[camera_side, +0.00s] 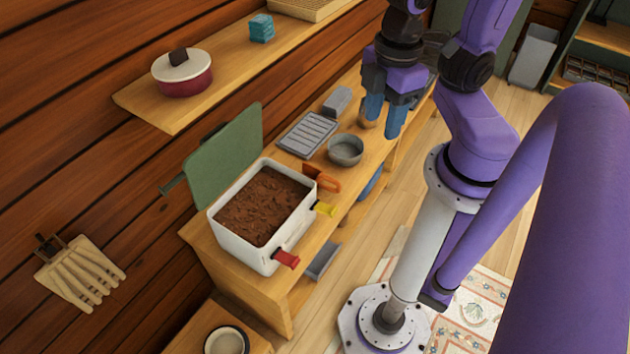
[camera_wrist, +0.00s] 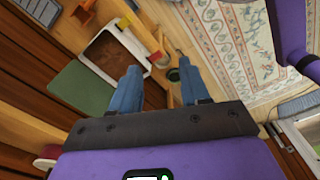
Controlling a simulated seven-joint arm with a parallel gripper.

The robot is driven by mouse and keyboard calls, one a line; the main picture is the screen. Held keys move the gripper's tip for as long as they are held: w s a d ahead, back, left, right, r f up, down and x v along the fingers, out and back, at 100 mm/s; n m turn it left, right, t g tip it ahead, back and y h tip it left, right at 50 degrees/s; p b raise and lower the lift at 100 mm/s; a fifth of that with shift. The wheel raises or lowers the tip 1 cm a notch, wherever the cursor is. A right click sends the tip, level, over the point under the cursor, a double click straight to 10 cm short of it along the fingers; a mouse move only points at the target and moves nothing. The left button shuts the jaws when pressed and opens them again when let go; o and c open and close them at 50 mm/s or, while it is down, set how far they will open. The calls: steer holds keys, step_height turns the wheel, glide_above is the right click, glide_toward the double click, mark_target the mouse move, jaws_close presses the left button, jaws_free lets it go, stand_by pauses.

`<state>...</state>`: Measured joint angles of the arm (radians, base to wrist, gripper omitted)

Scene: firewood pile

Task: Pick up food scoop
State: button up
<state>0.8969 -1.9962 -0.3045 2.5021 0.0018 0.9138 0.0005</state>
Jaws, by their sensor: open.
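My gripper (camera_side: 382,126) is open with blue fingers, above the far part of the wooden bench; it also shows in the wrist view (camera_wrist: 160,72). I see nothing held between the fingers. A white box (camera_side: 240,240) of brown, crumbly stuff stands at the near end of the bench, and also shows in the wrist view (camera_wrist: 84,56). An orange piece (camera_side: 325,181), a yellow piece (camera_side: 324,208) and a red piece (camera_side: 286,258) stick out at its right side. I cannot tell which thing is the food scoop. A tan rounded thing (camera_side: 368,120) is partly hidden behind the fingers.
A grey bowl (camera_side: 345,150) and a grey ribbed tray (camera_side: 307,134) stand between the box and my gripper. A green panel (camera_side: 225,155) stands behind the box. A wall shelf (camera_side: 225,75) holds a red pot (camera_side: 182,77) and a teal block (camera_side: 261,28).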

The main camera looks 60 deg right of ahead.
steer(key=w+a+f+m+y, duration=0.1)
steer(key=w+f+m, duration=0.7)
steer(key=m, duration=0.5)
steer(key=w+a+f+m, duration=0.1)
steer(key=w+f+m, duration=0.6)
steer(key=w+m, duration=0.5)
steer(key=m+h, duration=0.4)
steer(key=m, duration=2)
glide_toward(326, 176)
steer(key=x, duration=0.5)
steer(key=shift+s+f, duration=0.2)
steer(key=shift+f, duration=0.05)
steer(key=shift+x, duration=2.7)
steer(key=shift+w, duration=0.2)
jaws_close()
